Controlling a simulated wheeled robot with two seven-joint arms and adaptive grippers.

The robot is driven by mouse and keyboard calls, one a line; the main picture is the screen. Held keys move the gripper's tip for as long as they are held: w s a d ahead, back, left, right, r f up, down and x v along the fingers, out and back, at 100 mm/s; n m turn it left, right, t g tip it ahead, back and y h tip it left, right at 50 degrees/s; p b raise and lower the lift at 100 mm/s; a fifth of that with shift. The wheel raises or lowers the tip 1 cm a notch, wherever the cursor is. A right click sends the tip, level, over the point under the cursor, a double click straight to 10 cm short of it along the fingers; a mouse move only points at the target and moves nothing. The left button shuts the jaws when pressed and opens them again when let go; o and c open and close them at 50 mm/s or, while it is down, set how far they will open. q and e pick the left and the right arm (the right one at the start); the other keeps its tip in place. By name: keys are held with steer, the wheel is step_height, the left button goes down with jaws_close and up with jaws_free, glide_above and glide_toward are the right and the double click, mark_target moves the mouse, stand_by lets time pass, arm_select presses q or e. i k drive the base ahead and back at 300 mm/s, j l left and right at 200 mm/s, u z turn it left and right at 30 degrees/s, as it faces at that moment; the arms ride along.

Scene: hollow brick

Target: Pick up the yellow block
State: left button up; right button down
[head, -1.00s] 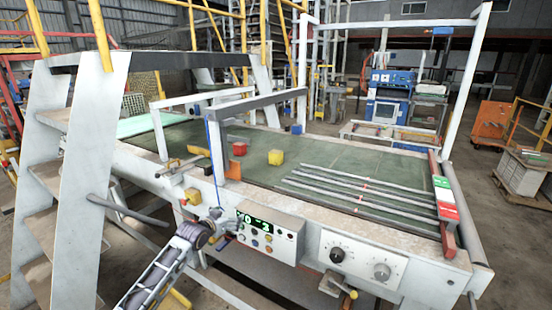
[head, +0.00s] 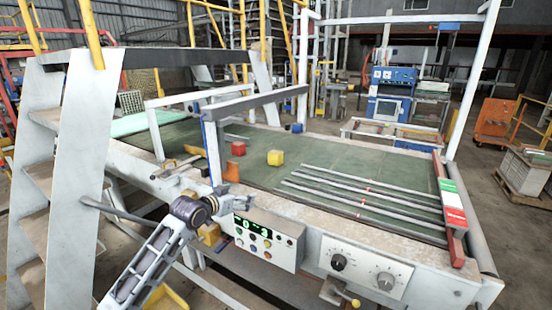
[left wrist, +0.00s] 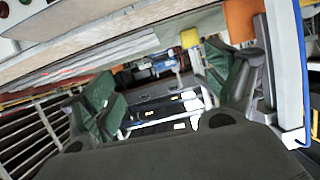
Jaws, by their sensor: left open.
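The yellow block (head: 275,157) is a small cube on the green bed of the machine table. It is right of a red block (head: 238,148) and an orange block (head: 232,172). My left gripper (head: 238,201) is at the table's near edge, close to the control box and well short of the yellow block. In the left wrist view, my left gripper (left wrist: 160,88) shows two spread fingers with green pads and nothing between them. A yellow block (left wrist: 189,38) shows beyond them, left of the orange block (left wrist: 240,25). My right gripper is not in view.
A grey-white frame bar (head: 255,103) on posts stands over the table, left of the yellow block. Several metal rods (head: 365,190) lie at the right. A control box (head: 262,243) hangs on the near side. Green bed around the yellow block is clear.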

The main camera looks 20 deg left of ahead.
mark_target(275, 158)
steer(key=i+j, duration=0.15)
steer(key=i, duration=0.3)
steer(key=i+j, duration=0.2)
steer(key=i, duration=0.2)
steer(key=i+j, duration=0.15)
steer(key=i, duration=0.3)
